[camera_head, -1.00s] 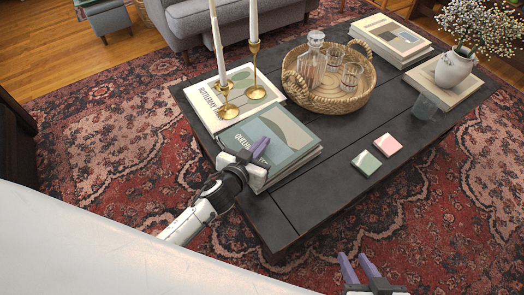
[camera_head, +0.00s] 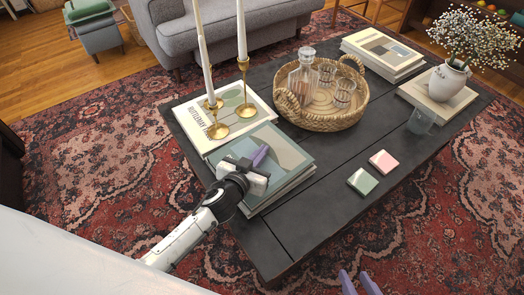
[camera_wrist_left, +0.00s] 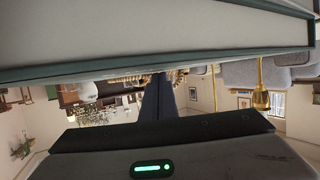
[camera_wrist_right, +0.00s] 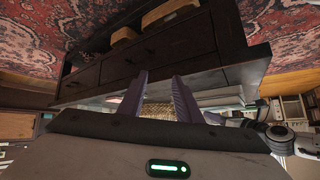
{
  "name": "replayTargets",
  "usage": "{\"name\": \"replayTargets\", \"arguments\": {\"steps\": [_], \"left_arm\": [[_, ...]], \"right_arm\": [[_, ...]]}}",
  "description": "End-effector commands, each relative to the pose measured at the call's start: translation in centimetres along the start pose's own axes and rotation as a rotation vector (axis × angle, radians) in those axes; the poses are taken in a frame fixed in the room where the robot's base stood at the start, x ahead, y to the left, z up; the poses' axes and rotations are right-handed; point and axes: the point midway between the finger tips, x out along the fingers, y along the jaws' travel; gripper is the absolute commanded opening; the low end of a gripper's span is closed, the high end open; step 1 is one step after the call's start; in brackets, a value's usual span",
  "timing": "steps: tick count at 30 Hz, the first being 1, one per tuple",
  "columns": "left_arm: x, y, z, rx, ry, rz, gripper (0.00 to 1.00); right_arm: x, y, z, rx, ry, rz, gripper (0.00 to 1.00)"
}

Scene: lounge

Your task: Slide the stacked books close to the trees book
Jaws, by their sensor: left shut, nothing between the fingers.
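The stacked books (camera_head: 287,153), with a grey-green cover on top, lie on the near left part of the table. The trees book (camera_head: 189,112), pale with green and grey tree shapes, lies just behind them and carries two candlesticks. My left gripper (camera_head: 260,156) is shut and empty, with its purple fingers over the top cover of the stack. Contact is unclear. In the left wrist view, book page edges (camera_wrist_left: 150,38) fill the top, above the fingers (camera_wrist_left: 158,98). My right gripper (camera_head: 360,284) is open and empty in front of the table, mostly cut off; its spread fingers show in the right wrist view (camera_wrist_right: 158,92).
Gold candlesticks (camera_head: 245,95) with tall candles stand on the trees book. A wicker tray (camera_head: 336,122) with a decanter and glasses sits behind the stack. Green (camera_head: 362,181) and pink (camera_head: 384,161) coasters lie to the right. The table's near strip (camera_head: 258,245) is clear.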

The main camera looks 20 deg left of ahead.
Motion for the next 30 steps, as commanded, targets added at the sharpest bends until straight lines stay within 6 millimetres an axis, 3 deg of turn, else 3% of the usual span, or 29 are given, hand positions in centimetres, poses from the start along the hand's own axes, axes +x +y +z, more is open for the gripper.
{"name": "replayTargets", "arguments": {"steps": [1,9,18,26,30], "left_arm": [[-0.8,0.1,1.7,-0.003,-0.029,-0.003,0.00],[-1.2,0.0,1.9,0.000,-0.029,-0.005,0.00],[-1.7,-0.1,0.2,-0.001,-0.028,-0.006,0.00],[-1.6,0.3,-0.4,-0.003,-0.020,-0.001,0.00],[-2.5,0.7,0.1,0.003,-0.021,0.011,0.00]], "right_arm": [[-0.1,0.0,-0.1,-0.001,0.000,0.000,0.31],[0.2,0.1,-0.4,-0.006,0.006,0.001,0.31],[-0.8,0.0,-1.8,-0.012,0.008,0.002,0.31],[-0.7,0.2,-1.2,-0.027,-0.008,0.006,0.31],[-0.5,0.4,-0.7,-0.034,-0.022,0.009,0.31]]}}
